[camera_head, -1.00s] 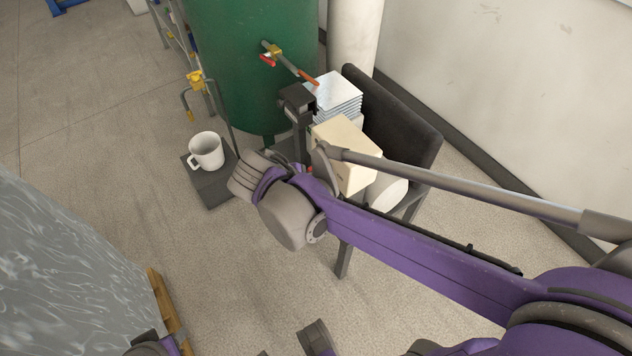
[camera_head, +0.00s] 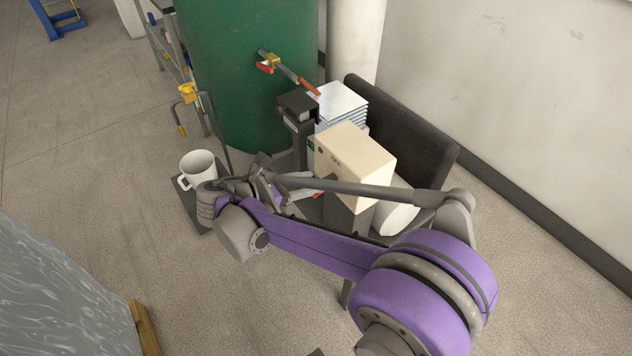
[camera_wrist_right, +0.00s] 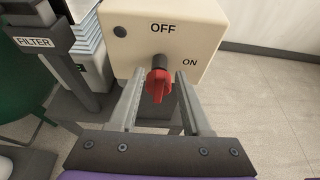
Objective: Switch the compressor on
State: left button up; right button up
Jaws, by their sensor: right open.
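My right gripper (camera_wrist_right: 158,98) is open, one finger each side of the knob, with gaps visible. In the head view my right gripper (camera_head: 285,186) is in front of the box, partly hidden by my arm. My left gripper is out of view.
A green tank (camera_head: 245,75) with a red-handled valve (camera_head: 266,67) stands behind. A black FILTER unit (camera_head: 298,106) and stacked pale sheets (camera_head: 342,103) adjoin the box. The floor in front is open.

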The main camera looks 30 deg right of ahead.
jog(key=shift+x, duration=1.45)
grip_shut()
